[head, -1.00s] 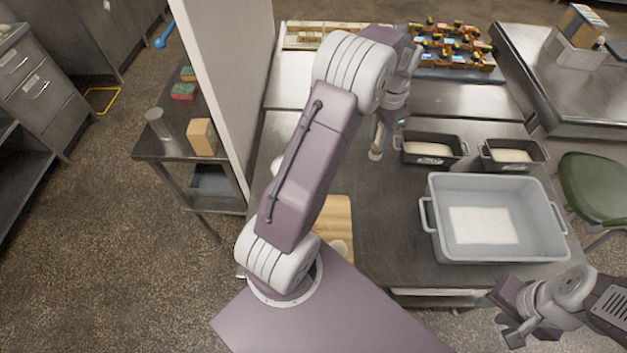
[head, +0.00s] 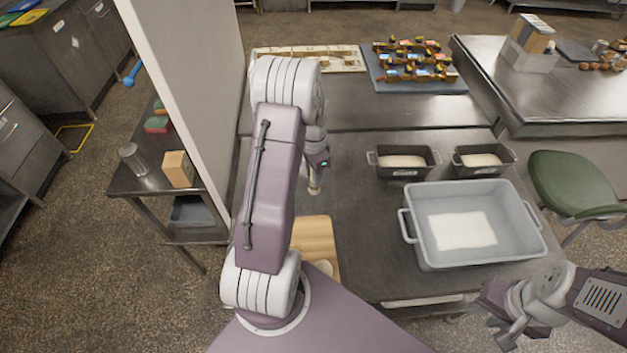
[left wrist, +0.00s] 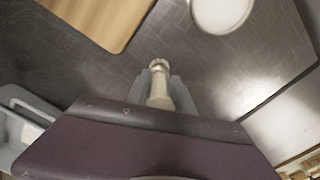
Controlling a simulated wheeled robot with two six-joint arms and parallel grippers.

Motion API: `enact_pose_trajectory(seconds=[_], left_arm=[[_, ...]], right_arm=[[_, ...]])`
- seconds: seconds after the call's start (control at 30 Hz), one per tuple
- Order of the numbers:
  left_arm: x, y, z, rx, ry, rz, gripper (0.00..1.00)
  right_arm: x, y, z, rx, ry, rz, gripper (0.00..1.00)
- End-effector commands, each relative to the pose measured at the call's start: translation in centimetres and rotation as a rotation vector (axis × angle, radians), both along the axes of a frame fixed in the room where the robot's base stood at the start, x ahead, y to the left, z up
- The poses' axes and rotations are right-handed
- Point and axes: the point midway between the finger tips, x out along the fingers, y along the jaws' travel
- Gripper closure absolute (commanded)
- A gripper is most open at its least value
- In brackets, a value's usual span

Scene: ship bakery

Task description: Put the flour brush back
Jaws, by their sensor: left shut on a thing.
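The flour brush, as far as I can make it out, is a pale cream piece with a rounded knob (left wrist: 159,80); its lower end shows in the head view (head: 314,187). My left gripper (left wrist: 160,92) is shut on it and holds it above the steel worktop (head: 355,200). In the head view my left gripper (head: 315,168) is partly hidden behind my own arm, left of the dough tins. My right gripper (head: 500,318) is low at the right, in front of the grey tub; its jaws are unclear.
A wooden board (head: 316,238) lies near my left arm. A white round dish (left wrist: 221,10) shows in the wrist view. Two dark tins (head: 404,172) (head: 482,168) and a grey tub (head: 520,240) stand right. A white partition (head: 190,90) borders the left.

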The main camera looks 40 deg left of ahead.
Motion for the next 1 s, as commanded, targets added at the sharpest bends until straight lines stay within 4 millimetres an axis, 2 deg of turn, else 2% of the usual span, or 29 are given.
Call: enact_pose_trajectory(seconds=[0.1, 0.2, 0.57, 0.6, 0.63, 0.67, 1.0], left_arm=[[-0.2, -0.1, -2.1, -0.004, 0.007, 0.0, 1.0], [-0.1, -0.1, -3.3, -0.002, 0.004, 0.0, 1.0], [0.0, -0.1, -3.9, -0.001, 0.001, 0.0, 1.0], [0.0, -0.1, -3.7, -0.001, 0.001, 0.0, 0.6], [0.0, -0.1, -3.7, -0.001, 0.001, 0.0, 0.52], [0.0, -0.1, -3.7, -0.001, 0.001, 0.0, 0.5], [0.0, -0.1, -3.2, -0.001, 0.001, 0.0, 0.5]], right_arm=[[0.0, 0.0, 0.6, 0.0, 0.0, 0.0, 0.67], [0.0, 0.0, 0.8, 0.0, 0.0, 0.0, 0.67], [0.0, 0.0, 0.4, 0.0, 0.0, 0.0, 0.67], [0.0, 0.0, 0.5, 0.0, 0.0, 0.0, 0.67], [0.0, 0.0, 0.5, 0.0, 0.0, 0.0, 0.67], [0.0, 0.0, 0.5, 0.0, 0.0, 0.0, 0.67], [0.0, 0.0, 0.9, 0.0, 0.0, 0.0, 0.67]])
